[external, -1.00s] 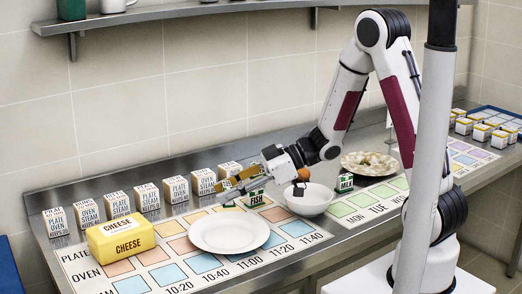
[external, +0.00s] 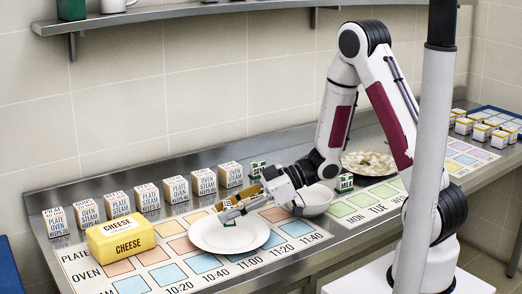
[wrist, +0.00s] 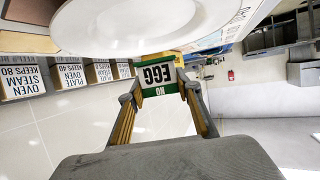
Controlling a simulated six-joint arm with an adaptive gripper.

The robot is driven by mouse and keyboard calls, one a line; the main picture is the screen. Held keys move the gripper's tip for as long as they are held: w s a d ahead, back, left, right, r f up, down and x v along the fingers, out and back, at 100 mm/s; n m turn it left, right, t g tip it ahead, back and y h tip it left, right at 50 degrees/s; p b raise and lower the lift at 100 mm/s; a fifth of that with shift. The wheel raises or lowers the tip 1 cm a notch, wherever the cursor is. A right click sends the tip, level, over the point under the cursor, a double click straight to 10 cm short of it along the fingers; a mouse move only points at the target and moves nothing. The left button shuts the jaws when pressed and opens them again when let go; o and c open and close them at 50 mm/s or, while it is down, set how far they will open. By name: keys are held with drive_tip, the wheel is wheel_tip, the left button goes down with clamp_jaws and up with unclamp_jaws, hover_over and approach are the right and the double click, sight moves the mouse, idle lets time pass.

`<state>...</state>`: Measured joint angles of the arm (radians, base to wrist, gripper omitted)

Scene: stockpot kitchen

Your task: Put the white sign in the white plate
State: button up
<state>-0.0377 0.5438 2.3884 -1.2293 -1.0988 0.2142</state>
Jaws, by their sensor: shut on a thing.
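The white plate (external: 225,240) lies on the printed counter mat. It also shows upside down at the top of the wrist view (wrist: 130,35). My gripper (external: 226,209) is over the back part of the plate, tilted down. It is shut on a small white sign with green bands, reading "NO EGG" (wrist: 158,74). In the external view only a small part of the sign (external: 229,222) shows below the fingers, close above the plate. I cannot tell if it touches the plate.
A yellow cheese block (external: 121,239) stands left of the plate. Several white label boxes (external: 176,189) line the back. A bowl of pale food (external: 368,163) stands further back.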

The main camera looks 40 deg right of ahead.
sight(229, 224)
drive_tip(key=shift+f, duration=0.25)
drive_tip(key=shift+f, duration=2.05)
drive_tip(key=shift+f, duration=0.1)
drive_tip(key=o, duration=1)
drive_tip(key=shift+o, duration=0.2)
drive_tip(key=shift+d+r, duration=0.1)
drive_tip(key=shift+r, duration=0.1)
drive_tip(key=shift+v, duration=5.95)
